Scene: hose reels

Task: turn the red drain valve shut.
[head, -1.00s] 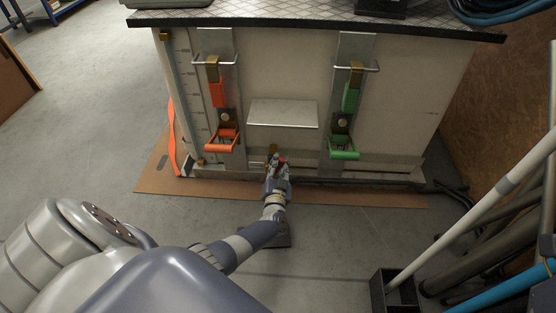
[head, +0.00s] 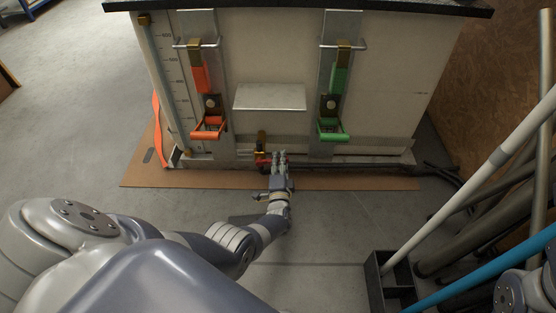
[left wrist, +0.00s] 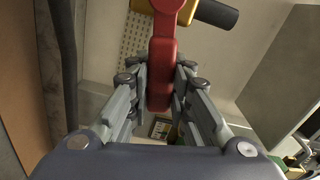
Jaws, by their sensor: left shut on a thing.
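The red drain valve handle (head: 261,159) hangs below a brass valve body (head: 262,139) at the foot of the pale tank, and is small in the head view. My left gripper (head: 280,156) reaches the valve from the front, low by the tank's bottom edge. In the left wrist view the red handle (left wrist: 162,80) lies between the two fingers of my left gripper (left wrist: 160,92), which are shut on it. The brass body (left wrist: 180,10) shows at the top, with a dark pipe end beside it. My right gripper is out of view.
An orange latch (head: 207,128) and a green latch (head: 333,130) are on the tank's front, with a small metal plate (head: 270,97) between them. Poles stand in a black holder (head: 392,280) at the right. The floor at left is clear.

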